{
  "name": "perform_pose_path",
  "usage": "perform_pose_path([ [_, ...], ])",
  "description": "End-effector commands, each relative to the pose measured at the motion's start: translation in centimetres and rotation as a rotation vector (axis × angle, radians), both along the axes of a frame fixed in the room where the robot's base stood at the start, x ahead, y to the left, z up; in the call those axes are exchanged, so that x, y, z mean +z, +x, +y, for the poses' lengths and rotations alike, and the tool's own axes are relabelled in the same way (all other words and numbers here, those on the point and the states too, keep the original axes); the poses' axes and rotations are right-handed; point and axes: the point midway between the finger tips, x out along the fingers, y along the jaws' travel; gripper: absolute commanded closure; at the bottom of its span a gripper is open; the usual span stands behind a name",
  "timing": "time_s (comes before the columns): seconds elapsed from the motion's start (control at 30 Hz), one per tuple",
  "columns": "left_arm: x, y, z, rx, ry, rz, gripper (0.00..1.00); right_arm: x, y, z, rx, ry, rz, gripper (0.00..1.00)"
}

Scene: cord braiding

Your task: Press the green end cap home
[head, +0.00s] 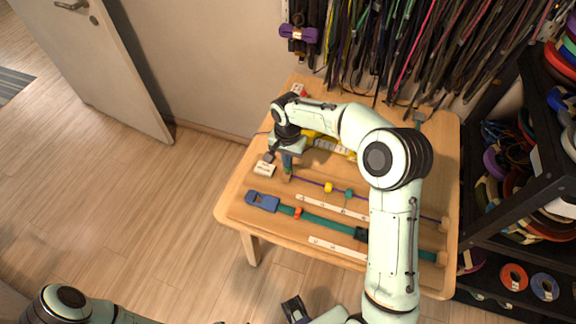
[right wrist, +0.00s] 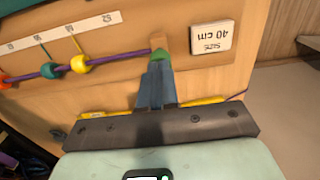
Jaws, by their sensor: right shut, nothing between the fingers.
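The green end cap (right wrist: 161,54) is at the end of the purple cord (right wrist: 112,60), beside a small wooden block (right wrist: 157,42). My right gripper (right wrist: 160,66) is shut, with its blue fingertips right at the cap. They cover part of it, and I cannot tell whether the cap is fully seated. In the head view the right gripper (head: 287,172) points down at the left end of the cord; the cap is too small to make out there. Part of what seems to be my left gripper (head: 295,308) shows at the bottom edge, its jaws unclear.
A yellow bead (head: 328,187) and a teal-green bead (head: 349,194) sit on the cord. A "40 cm" size block (right wrist: 212,37) stands near the cap. A blue-buckled teal strap (head: 262,201) lies nearer the table's front. Hanging cords (head: 400,50) and a shelf of coils (head: 520,180) bound the table.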

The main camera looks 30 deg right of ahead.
Motion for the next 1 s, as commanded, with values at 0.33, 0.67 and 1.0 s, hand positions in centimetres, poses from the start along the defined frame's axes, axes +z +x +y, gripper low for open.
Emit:
perform_pose_path([
  [0.33, 0.2, 0.1, 0.0, 0.0, 0.0, -0.001, 0.57, 0.2, 0.0, 0.0, 0.0, 0.0, 0.0, 1.0],
  [0.67, 1.8, 0.9, 0.0, 0.0, 0.0, -0.01, 0.57, 2.8, 0.1, 0.0, 0.0, -0.001, -0.002, 1.0],
  [1.0, 3.6, 1.8, 0.0, 0.0, 0.0, -0.021, 0.57, 5.5, 0.1, 0.0, 0.0, 0.0, -0.001, 1.0],
])
